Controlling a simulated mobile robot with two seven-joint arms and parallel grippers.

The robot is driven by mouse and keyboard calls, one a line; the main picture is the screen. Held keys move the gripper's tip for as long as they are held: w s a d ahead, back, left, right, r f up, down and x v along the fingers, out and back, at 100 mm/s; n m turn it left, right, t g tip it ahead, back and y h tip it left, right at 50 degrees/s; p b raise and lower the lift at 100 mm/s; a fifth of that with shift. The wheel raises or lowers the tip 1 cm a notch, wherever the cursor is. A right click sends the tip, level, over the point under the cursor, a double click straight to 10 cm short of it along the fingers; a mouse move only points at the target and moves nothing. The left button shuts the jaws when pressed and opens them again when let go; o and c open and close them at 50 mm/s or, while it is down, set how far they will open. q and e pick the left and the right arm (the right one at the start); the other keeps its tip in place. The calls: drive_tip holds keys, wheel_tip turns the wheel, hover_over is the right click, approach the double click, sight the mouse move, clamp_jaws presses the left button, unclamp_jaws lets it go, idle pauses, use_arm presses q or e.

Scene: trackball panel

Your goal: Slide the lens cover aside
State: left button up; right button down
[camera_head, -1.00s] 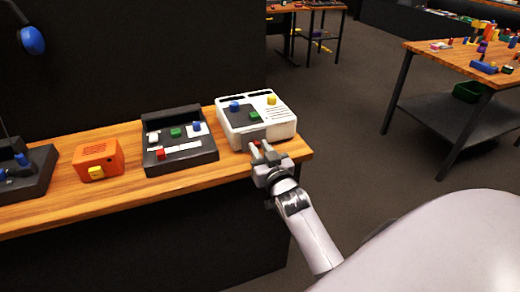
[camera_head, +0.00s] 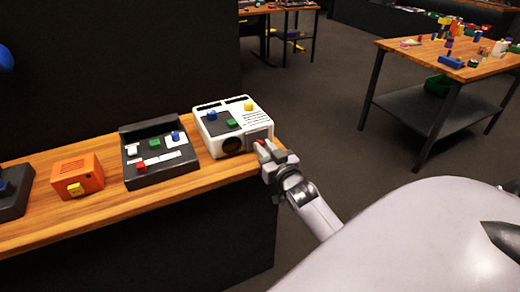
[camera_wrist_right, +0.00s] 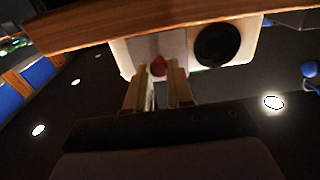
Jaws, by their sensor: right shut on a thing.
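The white panel box (camera_head: 206,143) stands at the right end of the wooden bench. Its round dark lens (camera_head: 233,145) is uncovered on the front face. The grey lens cover (camera_head: 258,137) is beside the lens, to its right. My right gripper (camera_head: 262,149) is at the cover, shut on its small red knob (camera_wrist_right: 158,67). In the right wrist view, the picture is upside down; the fingers (camera_wrist_right: 157,78) are on both sides of the knob, and the lens (camera_wrist_right: 217,43) is open to the right. My left gripper is not in view.
A black panel (camera_head: 160,170) with coloured buttons and an orange box (camera_head: 78,176) stand left of the white box on the bench (camera_head: 110,213). The bench's right edge is close to my right gripper. Another table (camera_head: 440,57) stands farther off at right.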

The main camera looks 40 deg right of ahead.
drive_tip(key=c, duration=1)
unclamp_jaws()
drive_tip(key=v, duration=0.7)
drive_tip(key=s+a+f+n+g+y+p, duration=0.1)
drive_tip(key=s+a+f+n+g+y, duration=0.1)
drive_tip(key=s+a+f, duration=0.5)
drive_tip(key=s+a+f+n+g+y+p, duration=0.1)
drive_tip(key=s+a+f+n+g+y, duration=0.2)
drive_tip(key=s+a, duration=0.6)
drive_tip(key=a+f+g+y, duration=0.1)
drive_tip(key=a+f+g, duration=0.1)
drive_tip(key=a+f, duration=0.1)
drive_tip(key=shift+s+a+f+y, duration=0.3)
drive_tip(key=shift+s+a+f, duration=0.05)
drive_tip(key=shift+s+f, duration=0.05)
